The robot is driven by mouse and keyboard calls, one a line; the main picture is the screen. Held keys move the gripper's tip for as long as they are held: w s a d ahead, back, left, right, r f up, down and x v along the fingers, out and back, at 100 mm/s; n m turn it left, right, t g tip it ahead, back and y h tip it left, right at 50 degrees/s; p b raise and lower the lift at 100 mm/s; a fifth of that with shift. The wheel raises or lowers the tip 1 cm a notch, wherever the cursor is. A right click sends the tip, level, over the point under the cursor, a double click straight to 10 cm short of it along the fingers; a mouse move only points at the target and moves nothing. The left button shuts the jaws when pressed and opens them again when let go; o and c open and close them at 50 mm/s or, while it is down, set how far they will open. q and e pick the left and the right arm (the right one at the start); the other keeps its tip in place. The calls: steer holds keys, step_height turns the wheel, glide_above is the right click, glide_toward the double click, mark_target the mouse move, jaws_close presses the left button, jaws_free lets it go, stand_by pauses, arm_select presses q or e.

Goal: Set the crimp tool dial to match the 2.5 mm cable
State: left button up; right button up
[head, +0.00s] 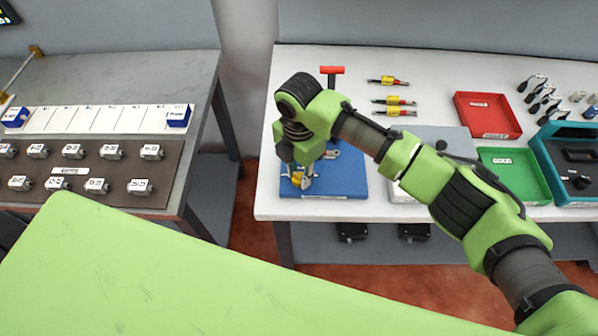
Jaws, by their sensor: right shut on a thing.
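The crimp tool stands on a blue base plate (345,183) on the white table. Its red handle (332,72) rises behind my arm, and a small yellow part (298,178) shows low at its front left. My right gripper (292,168) points down over that front left corner and is shut on a part there, seemingly the dial. The gripper hides most of this part, and the dial setting cannot be read. Several cables with yellow tags (394,101) lie behind, to the right; their sizes are too small to read. My left gripper is out of view.
A red tray (487,114), a green tray (513,174) and a teal case (578,150) stand at the right. A grey plate (442,140) lies partly under my arm. The left table holds a white strip (100,119) and several labelled metal parts (96,186). A gap separates the tables.

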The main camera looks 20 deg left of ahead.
mark_target(299, 175)
steer(key=o, duration=1.1)
steer(key=shift+r, duration=0.25)
step_height(299, 175, up, 12)
steer(key=shift+f, duration=0.25)
